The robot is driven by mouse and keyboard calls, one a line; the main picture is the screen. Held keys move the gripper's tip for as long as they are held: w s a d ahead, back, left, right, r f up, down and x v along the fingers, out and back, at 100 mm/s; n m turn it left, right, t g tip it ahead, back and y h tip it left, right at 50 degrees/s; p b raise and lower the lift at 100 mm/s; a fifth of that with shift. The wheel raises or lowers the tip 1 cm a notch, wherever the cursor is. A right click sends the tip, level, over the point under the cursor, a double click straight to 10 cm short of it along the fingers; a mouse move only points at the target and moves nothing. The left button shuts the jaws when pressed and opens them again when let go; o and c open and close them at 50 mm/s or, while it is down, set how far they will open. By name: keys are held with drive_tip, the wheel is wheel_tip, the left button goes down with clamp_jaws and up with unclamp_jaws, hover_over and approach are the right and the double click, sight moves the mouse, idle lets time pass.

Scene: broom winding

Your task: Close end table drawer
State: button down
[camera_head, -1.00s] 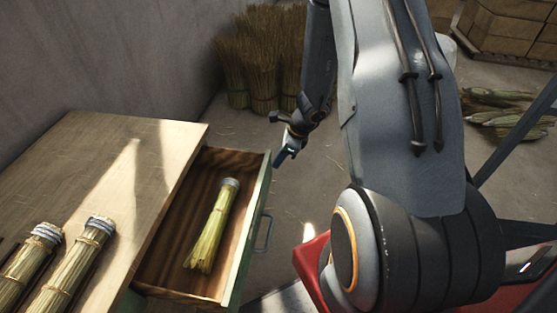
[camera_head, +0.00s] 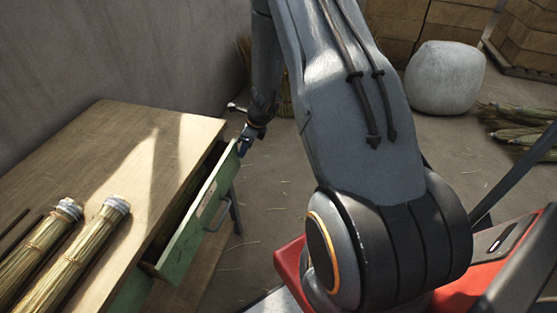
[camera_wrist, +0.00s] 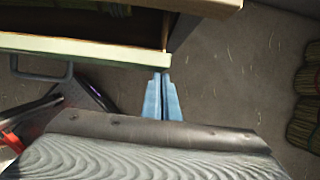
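The green drawer (camera_head: 192,232) of the wooden end table (camera_head: 105,150) stands partly open, with a narrow dark gap between its front and the table top. Its metal handle (camera_head: 219,214) is on the outer face; the drawer front (camera_wrist: 90,48) and handle (camera_wrist: 40,72) also show in the wrist view. My gripper (camera_head: 243,146) is at the far end of the drawer front, at its top corner. In the wrist view its blue fingers (camera_wrist: 162,78) are together, with nothing between them, and their tips meet the front's edge. I cannot tell for certain whether they touch.
Two straw bundles (camera_head: 85,250) lie on the table top at the left. A wall runs behind the table. A grey pouf (camera_head: 446,78), stacked boxes (camera_head: 450,25) and more bundles (camera_head: 515,125) are at the right. The floor (camera_head: 290,190) beside the drawer is clear.

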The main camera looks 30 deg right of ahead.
sight(224, 146)
drive_tip(key=w+a, duration=0.4)
drive_tip(key=shift+w+a+p, duration=0.15)
drive_tip(key=shift+w+p, duration=0.1)
drive_tip(key=shift+p, duration=0.1)
drive_tip(key=shift+w+a+r, duration=0.1)
drive_tip(key=shift+w+a, duration=0.2)
drive_tip(key=shift+w, duration=0.3)
drive_tip(key=shift+w+a, duration=0.1)
drive_tip(key=shift+a, duration=0.05)
